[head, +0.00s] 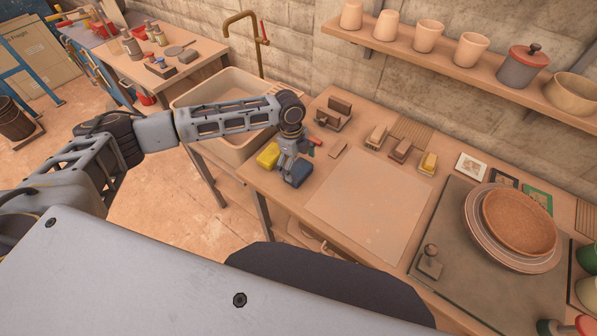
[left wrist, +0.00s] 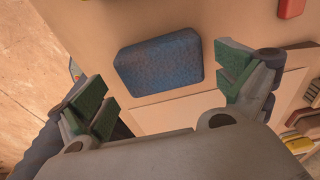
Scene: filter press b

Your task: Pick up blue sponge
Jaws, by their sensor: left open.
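The blue sponge (head: 296,173) lies on the wooden table near its left edge, just left of the pale square board. In the left wrist view the blue sponge (left wrist: 160,63) shows whole, a dark blue rounded block lying flat beyond the fingers. My left gripper (head: 290,158) is above the sponge and hides part of it in the head view. Its two green-padded fingers (left wrist: 165,95) are spread wide, with nothing between their pads. I cannot tell the exact height above the sponge. My right gripper is not in view.
A yellow sponge (head: 267,155) lies close to the left of my gripper. The pale board (head: 367,207) is flat and bare. A red-handled item (head: 314,141) and small brushes (head: 400,149) lie behind. The sink (head: 222,98) is at the left, a plate stack (head: 476,238) at the right.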

